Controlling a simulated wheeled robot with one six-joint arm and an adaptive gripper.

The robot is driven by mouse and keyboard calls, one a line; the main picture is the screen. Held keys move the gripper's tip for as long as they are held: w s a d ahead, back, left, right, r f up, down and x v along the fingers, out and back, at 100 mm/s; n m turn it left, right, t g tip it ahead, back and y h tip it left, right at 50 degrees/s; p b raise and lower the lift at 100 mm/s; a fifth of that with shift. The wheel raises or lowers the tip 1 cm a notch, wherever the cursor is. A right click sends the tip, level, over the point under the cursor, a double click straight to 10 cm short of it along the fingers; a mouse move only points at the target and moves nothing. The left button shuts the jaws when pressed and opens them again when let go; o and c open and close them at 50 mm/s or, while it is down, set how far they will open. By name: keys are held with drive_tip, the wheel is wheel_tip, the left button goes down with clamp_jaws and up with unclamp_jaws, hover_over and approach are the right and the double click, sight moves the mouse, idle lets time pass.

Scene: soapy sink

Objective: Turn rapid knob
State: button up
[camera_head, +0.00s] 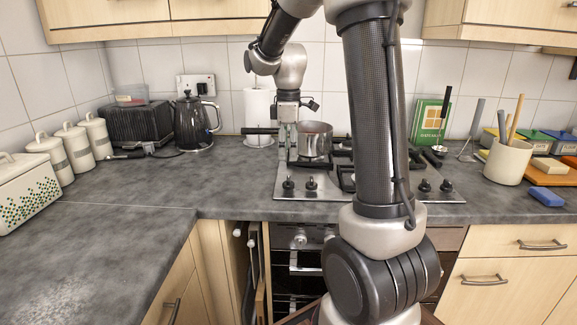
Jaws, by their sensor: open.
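The steel hob (330,189) is set in the grey worktop and has black knobs along its front edge. Two front-left knobs (288,185) and (311,184) show, and two more knobs (424,187) and (446,186) show right of my arm. No label is legible, so I cannot tell which one is the rapid knob. My gripper (287,152) points down over the left of the hob, beside the pot and behind the left knobs. It is open and appears to hold nothing. My arm hides the middle of the hob front.
A steel pot (315,142) stands on the hob close to my gripper, with a dark handle (260,131) to the left. A paper roll (259,110) and kettle (195,122) stand further left. A utensil pot (507,161) is at right.

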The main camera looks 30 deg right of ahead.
drive_tip(key=shift+r, duration=1.7)
drive_tip(key=s+a+r+m+t, duration=0.1)
drive_tip(key=s+m, duration=0.4)
drive_tip(key=s, duration=0.7)
drive_tip(key=s+a+r+m+t, duration=0.1)
drive_tip(key=s+a+m+t, duration=0.2)
drive_tip(key=s, duration=0.9)
drive_tip(key=a+m, duration=0.1)
drive_tip(key=m, duration=0.2)
drive_tip(key=shift+r, duration=0.4)
